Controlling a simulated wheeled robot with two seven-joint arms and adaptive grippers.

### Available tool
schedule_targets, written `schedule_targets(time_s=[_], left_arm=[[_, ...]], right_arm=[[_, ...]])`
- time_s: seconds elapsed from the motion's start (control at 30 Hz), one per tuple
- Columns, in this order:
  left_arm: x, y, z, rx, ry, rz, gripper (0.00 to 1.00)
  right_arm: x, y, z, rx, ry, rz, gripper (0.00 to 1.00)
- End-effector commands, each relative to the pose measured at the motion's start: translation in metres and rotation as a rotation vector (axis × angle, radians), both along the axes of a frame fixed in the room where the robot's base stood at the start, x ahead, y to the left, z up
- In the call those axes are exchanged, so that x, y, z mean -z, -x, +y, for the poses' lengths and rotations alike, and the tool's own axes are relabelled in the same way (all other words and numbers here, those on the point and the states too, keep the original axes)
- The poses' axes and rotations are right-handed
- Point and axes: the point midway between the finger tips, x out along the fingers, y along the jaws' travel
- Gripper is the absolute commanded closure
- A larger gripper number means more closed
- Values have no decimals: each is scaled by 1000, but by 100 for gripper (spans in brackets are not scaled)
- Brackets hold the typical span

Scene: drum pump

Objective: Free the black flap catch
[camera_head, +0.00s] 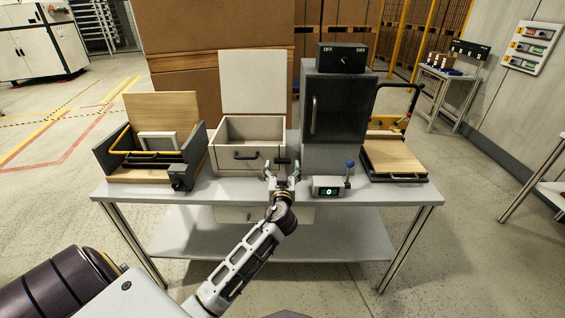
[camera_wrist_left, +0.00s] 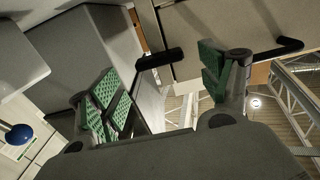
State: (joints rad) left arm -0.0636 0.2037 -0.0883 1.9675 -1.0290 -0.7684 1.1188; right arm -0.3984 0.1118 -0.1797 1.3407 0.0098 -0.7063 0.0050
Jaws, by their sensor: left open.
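The black flap catch (camera_head: 282,160) appears as a small dark bar at the front right of the open beige box (camera_head: 222,158). In the left wrist view, a black bar that looks like the catch (camera_wrist_left: 159,59) lies just beyond the gap between my fingers. My left gripper (camera_head: 282,172) is open in front of it, with green-padded fingers spread on both sides, also in the left wrist view (camera_wrist_left: 160,88). I see no clear contact with the bar. A pale flap (camera_head: 252,80) stands upright behind the box. My right gripper is not in view.
A grey wooden-backed fixture (camera_head: 190,150) is left. The table (camera_head: 225,188) has a bare front strip.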

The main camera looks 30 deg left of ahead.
Motion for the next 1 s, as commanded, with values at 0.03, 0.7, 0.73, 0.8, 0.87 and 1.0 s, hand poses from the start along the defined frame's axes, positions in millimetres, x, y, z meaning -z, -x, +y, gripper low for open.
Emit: schedule_targets(time_s=[0.03,0.7,0.73,0.8,0.87,1.0], left_arm=[[-1,-5,3,0,-1,0,21],[0,-36,23,-1,1,-1,21],[0,-36,22,-1,1,-1,21],[0,-36,22,-1,1,-1,21],[0,-36,22,-1,1,-1,21],[0,-36,22,-1,1,-1,37]], right_arm=[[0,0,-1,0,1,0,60],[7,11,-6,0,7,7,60],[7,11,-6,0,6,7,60],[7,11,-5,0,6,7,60],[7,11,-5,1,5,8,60],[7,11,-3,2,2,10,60]])
